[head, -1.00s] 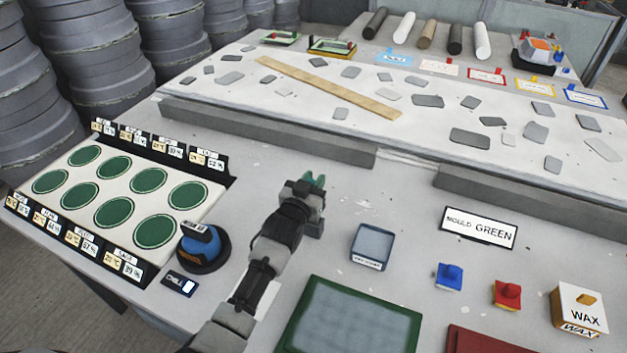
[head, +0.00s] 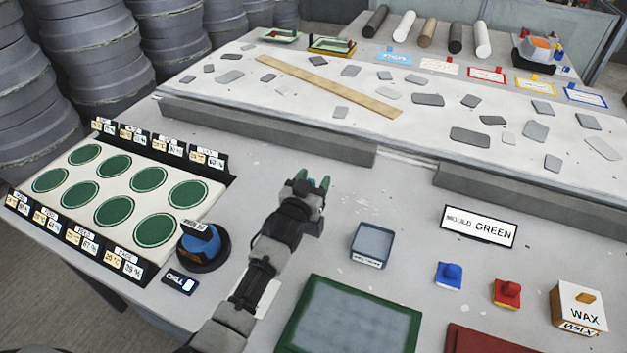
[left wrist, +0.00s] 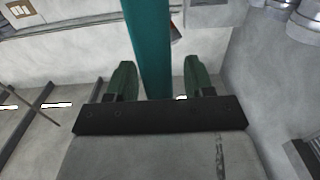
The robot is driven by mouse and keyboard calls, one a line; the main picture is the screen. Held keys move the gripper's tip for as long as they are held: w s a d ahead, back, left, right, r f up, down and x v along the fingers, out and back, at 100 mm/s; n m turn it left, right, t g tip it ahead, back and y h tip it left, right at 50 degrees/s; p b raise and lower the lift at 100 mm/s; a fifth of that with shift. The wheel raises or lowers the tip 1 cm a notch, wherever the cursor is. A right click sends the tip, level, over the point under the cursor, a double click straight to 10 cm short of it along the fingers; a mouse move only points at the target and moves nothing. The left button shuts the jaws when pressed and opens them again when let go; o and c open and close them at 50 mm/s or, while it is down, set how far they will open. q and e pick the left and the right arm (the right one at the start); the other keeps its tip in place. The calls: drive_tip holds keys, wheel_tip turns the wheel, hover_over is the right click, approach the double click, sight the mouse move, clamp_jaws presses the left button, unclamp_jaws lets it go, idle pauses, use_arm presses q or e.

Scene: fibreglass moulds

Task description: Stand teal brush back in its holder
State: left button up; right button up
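My left gripper (head: 316,186) is over the bare middle of the table, with its fingertips apart. In the left wrist view, the teal brush (left wrist: 147,45) runs as a long bar from the top edge down between the two dark green fingers (left wrist: 156,78). Thin gaps show beside the bar near the finger bases, so the fingers look open around it. In the head view the brush is mostly hidden by the gripper, and I cannot make out its bristles. I cannot tell which thing is its holder. My right gripper is not in view.
A blue item in a dark round stand (head: 203,248) is left of my arm. A small blue-grey tray (head: 372,244), a green-rimmed tray (head: 410,332), blue and red knobbed blocks (head: 448,275) and a wax box (head: 580,305) are to the right. A grey ledge (head: 270,133) runs behind.

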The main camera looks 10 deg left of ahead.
use_arm(q)
drive_tip(key=s+a+b, duration=0.1)
drive_tip(key=s+a, duration=0.1)
drive_tip(key=s, duration=0.8)
drive_tip(key=shift+s+b, duration=0.3)
drive_tip(key=shift+f, duration=0.1)
